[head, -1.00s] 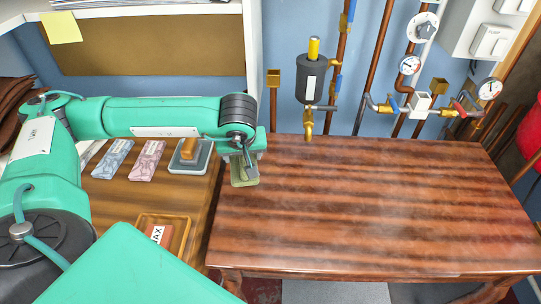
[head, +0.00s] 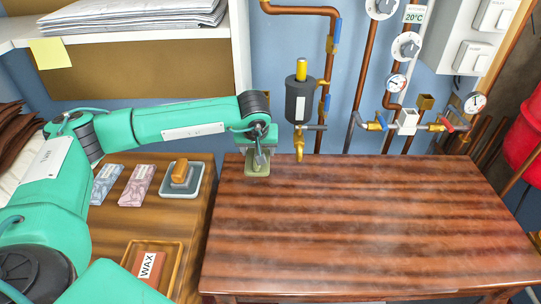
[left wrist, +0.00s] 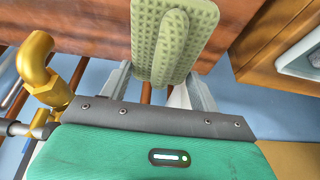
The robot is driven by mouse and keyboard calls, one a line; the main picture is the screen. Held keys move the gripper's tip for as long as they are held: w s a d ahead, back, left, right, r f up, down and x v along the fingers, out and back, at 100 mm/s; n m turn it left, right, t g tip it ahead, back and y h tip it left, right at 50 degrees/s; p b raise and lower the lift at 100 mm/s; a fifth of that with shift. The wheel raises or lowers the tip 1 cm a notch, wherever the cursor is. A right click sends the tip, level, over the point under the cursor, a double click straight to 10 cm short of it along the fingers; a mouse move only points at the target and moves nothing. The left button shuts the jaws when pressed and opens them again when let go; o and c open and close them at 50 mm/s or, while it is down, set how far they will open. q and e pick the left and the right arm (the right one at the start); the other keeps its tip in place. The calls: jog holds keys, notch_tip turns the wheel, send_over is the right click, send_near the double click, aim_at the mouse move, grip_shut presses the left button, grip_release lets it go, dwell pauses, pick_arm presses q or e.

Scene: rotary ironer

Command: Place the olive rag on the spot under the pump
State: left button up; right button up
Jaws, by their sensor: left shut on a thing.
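The olive rag (head: 257,169) is a stiff, textured pad held by my left gripper (head: 257,155) over the back left part of the wooden table. In the left wrist view the rag (left wrist: 174,40) sticks out from between the fingers of the left gripper (left wrist: 160,88). The pump (head: 300,100) is a dark grey cylinder with a yellow top and a brass spout (head: 299,147) on the back wall, right of the gripper. The spout also shows in the left wrist view (left wrist: 42,75). The tabletop below the spout is bare, with no visible mark. My right gripper is out of view.
The wooden table (head: 370,220) is clear. On the left bench are a wax tray (head: 150,262), patterned blocks (head: 137,186) and a wooden-handled block on a grey tray (head: 181,178). Pipes with valves and gauges (head: 396,82) line the back wall.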

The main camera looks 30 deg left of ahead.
pick_arm(q)
send_over(271, 162)
jog(key=s, duration=0.2)
jog(key=shift+w+d+f, duration=0.15)
jog(key=shift+d+f, duration=0.15)
jog(key=shift+f, duration=0.9)
jog(key=shift+f+p, duration=0.3)
jog(key=shift+f, duration=0.05)
notch_tip(271, 162, down, 4)
jog(key=shift+r, duration=0.2)
jog(key=shift+w+f, duration=0.15)
jog(key=shift+f, duration=0.05)
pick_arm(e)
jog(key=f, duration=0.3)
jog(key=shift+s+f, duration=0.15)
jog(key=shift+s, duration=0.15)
pick_arm(q)
jog(key=shift+f, duration=0.1)
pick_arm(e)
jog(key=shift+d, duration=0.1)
